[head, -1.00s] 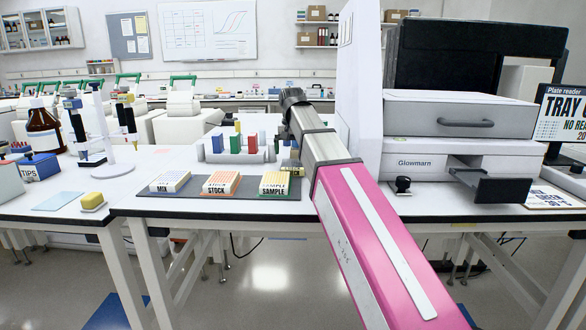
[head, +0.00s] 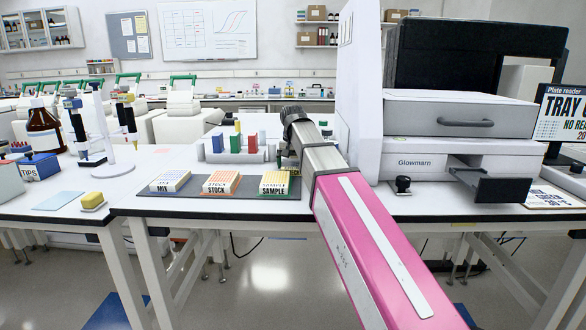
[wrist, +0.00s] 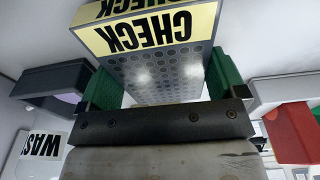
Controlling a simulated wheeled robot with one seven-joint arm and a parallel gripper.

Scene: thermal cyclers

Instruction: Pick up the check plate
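The check plate fills the upper middle of the wrist view (wrist: 155,70), a grey plate with rows of round wells and a pale yellow edge lettered CHECK, upside down in that picture. My gripper's green fingers (wrist: 160,88) lie along its two sides and appear to touch both. In the head view my gripper (head: 287,160) is low over the bench, behind the SAMPLE plate; the arm hides most of it, and I cannot make out the check plate clearly there.
MIX (head: 170,181), STOCK (head: 221,183) and SAMPLE (head: 275,183) plates lie on a dark mat in front. A rack with coloured blocks (head: 237,147) stands left of my gripper. The tall plate reader (head: 460,130) stands close on the right. A WASH-like label (wrist: 42,145) shows in the wrist view.

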